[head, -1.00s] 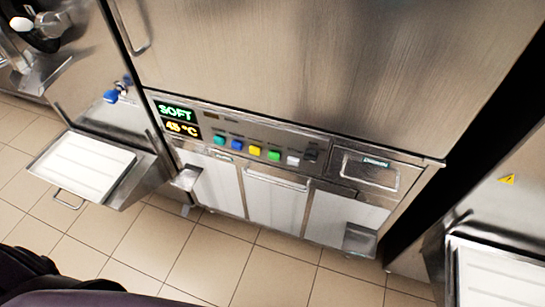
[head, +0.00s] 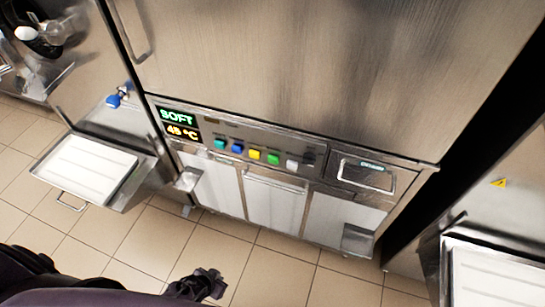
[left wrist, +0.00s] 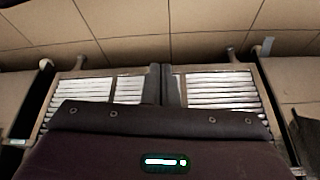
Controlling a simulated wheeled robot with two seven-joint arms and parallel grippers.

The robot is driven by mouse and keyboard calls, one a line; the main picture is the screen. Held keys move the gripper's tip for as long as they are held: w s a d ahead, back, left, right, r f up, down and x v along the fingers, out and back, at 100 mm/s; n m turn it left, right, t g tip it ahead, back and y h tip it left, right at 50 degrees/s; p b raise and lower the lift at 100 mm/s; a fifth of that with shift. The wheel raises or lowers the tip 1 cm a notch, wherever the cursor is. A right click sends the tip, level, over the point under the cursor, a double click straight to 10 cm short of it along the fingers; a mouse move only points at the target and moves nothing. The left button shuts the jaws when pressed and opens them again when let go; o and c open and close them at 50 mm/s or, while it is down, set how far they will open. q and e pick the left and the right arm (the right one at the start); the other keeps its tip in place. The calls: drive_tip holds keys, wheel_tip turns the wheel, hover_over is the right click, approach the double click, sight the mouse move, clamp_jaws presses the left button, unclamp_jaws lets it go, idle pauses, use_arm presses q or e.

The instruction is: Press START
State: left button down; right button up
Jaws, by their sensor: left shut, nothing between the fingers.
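A machine's control panel (head: 245,140) runs across the middle of the head view. It carries a row of coloured buttons: teal (head: 219,143), blue (head: 237,148), yellow (head: 255,154), green (head: 273,159) and white (head: 292,165). Their labels are too small to read, so I cannot tell which says START. A display (head: 180,124) at the panel's left shows "SOFT" and "45 °C". My left gripper (head: 212,283) is shut and empty at the bottom of the head view, in front of the machine and apart from the panel. My right gripper is not in view.
Below the panel are white doors (head: 275,203) with metal handles. A drawer-like front (head: 365,174) is at the panel's right. A white tray (head: 88,170) juts out at the left, and another machine (head: 500,220) stands at the right. Tiled floor is clear in front.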

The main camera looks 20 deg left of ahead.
sight(273, 159)
use_arm(q)
drive_tip(key=w+d+r+t+h+p, duration=0.1)
drive_tip(key=w+r+t+p, duration=0.1)
drive_tip(key=w+r, duration=0.8)
drive_tip(key=w+d+r+m+h+p, duration=0.1)
drive_tip(key=w+d+r, duration=0.1)
drive_tip(key=r, duration=0.5)
drive_tip(key=w+d+r+m+t+h+p, duration=0.1)
drive_tip(key=w+d+r+h, duration=0.1)
drive_tip(key=r, duration=0.6)
drive_tip(key=w+d+r+m+t+h+p, duration=0.1)
drive_tip(key=w+d+r+m, duration=0.1)
drive_tip(key=w+d+r, duration=0.2)
wheel_tip(273, 159, up, 4)
drive_tip(key=shift+d+f, duration=0.2)
drive_tip(key=shift+d, duration=0.05)
drive_tip(key=shift+w, duration=0.1)
drive_tip(key=w+b, duration=0.4)
drive_tip(key=w, duration=0.4)
drive_tip(key=shift+w+d, duration=0.35)
drive_tip(key=shift+w, duration=0.15)
